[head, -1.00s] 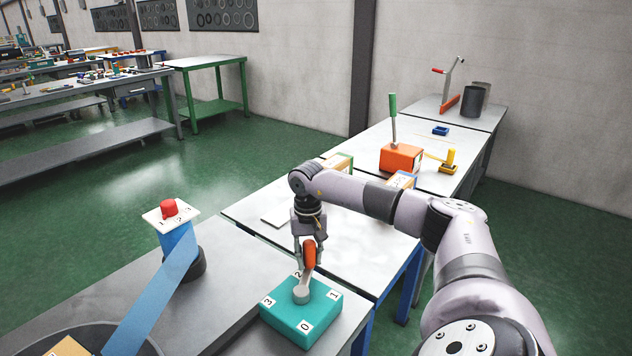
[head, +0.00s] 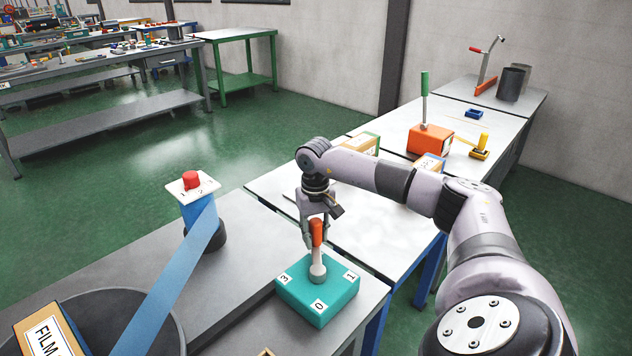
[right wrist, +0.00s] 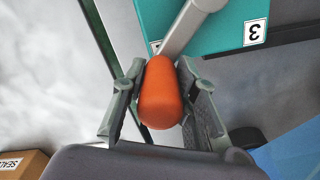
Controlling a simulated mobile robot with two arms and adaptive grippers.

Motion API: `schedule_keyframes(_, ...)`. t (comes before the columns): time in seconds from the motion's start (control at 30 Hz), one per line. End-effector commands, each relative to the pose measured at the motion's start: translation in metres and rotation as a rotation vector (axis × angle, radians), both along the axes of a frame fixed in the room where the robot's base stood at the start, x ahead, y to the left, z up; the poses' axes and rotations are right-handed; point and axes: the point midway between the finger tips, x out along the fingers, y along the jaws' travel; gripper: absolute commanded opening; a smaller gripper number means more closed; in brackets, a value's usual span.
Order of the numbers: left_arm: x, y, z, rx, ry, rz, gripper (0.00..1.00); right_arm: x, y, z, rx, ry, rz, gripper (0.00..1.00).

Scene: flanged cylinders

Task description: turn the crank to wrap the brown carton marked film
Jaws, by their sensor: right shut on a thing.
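The brown carton marked FILM (head: 47,338) stands at the lower left, cut off by the frame edge, on a dark round turntable (head: 100,312). A blue film (head: 172,283) runs from the upright roll (head: 197,215) down toward the carton; its near end leaves the frame. The crank has a teal base (head: 322,300) labelled 0, 1 and 3 in sight, a grey arm, and an orange handle (head: 317,233). My right gripper (head: 316,238) is shut on this handle. The right wrist view shows the handle (right wrist: 161,95) between both fingers. My left gripper is out of view.
A red knob (head: 191,179) on a white numbered plate tops the roll. On the white tables beyond my right arm are an orange lever box (head: 430,142), a yellow part (head: 480,148), a blue tray (head: 473,114) and grey cylinders (head: 511,83). Bare grey tabletop lies between roll and crank.

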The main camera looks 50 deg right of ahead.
Motion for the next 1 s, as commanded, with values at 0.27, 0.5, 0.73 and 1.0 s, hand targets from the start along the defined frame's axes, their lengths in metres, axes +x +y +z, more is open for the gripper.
schedule_keyframes(0.27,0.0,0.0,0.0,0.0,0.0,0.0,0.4,0.001,-0.004,0.003,-0.007,-0.007,-0.004,0.37)
schedule_keyframes(0.5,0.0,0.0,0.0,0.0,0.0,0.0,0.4,0.001,-0.002,0.002,-0.004,-0.003,-0.001,0.48)
schedule_keyframes(0.73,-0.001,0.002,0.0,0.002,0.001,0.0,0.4,0.0,-0.001,0.002,-0.003,-0.002,0.0,0.48)
schedule_keyframes(1.0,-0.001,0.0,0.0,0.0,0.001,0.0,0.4,0.002,-0.002,0.039,-0.004,-0.007,-0.001,0.48)
